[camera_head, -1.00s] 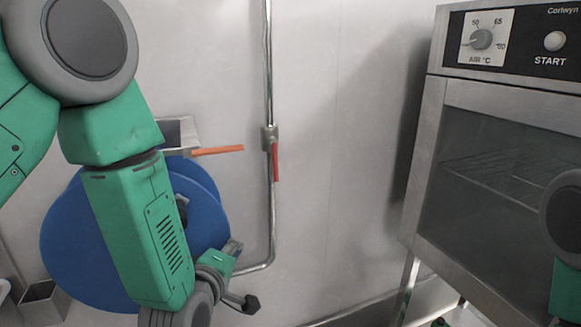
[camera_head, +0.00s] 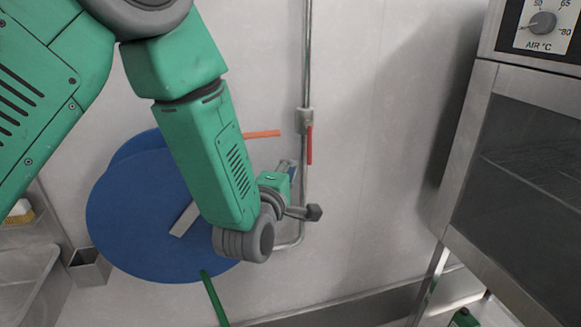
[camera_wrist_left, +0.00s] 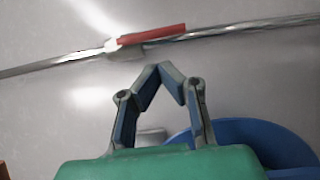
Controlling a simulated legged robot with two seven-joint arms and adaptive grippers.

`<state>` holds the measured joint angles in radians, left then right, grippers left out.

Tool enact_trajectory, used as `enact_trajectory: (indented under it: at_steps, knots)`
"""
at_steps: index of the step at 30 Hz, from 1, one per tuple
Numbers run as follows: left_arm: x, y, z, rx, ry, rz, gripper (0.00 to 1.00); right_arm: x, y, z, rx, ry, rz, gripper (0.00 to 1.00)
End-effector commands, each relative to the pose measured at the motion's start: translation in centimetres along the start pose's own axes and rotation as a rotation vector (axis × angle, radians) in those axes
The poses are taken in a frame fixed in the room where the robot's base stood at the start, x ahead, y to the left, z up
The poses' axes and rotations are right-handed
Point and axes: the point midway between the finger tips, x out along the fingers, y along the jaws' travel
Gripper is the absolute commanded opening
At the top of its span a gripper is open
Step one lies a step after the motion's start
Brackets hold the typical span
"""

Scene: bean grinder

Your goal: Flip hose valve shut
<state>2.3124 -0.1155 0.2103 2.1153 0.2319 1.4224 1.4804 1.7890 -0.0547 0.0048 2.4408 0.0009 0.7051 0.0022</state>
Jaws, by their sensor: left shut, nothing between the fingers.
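The hose valve (camera_head: 305,118) sits on a thin vertical metal pipe on the wall. Its red handle (camera_head: 309,146) hangs down alongside the pipe. In the left wrist view the red handle (camera_wrist_left: 152,34) lies nearly along the pipe, beyond the fingertips. My left gripper (camera_head: 289,167) is just below and left of the handle in the head view. In the left wrist view my left gripper (camera_wrist_left: 159,68) has its fingertips together, empty, with a gap to the valve body (camera_wrist_left: 126,46). My right gripper is not in view.
A blue hose reel (camera_head: 130,225) is behind my left arm, with an orange bar (camera_head: 263,134) above it. A steel oven (camera_head: 470,150) stands at the right. A metal sink (camera_head: 25,275) is at the lower left. The wall between pipe and oven is clear.

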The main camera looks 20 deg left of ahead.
Motion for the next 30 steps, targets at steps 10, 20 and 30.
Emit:
enact_trajectory:
  at_steps: [10, 20, 30]
  knots:
    - [5.9, 0.1, 0.0, 0.001, 0.000, 0.001, 0.00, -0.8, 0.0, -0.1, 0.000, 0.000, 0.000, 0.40]
    - [7.1, 0.1, 0.0, 0.001, 0.000, 0.000, 0.00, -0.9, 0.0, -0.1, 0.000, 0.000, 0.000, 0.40]
    - [7.6, -0.2, 0.0, -0.012, 0.000, 0.007, 0.00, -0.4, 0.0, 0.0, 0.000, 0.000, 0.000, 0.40]
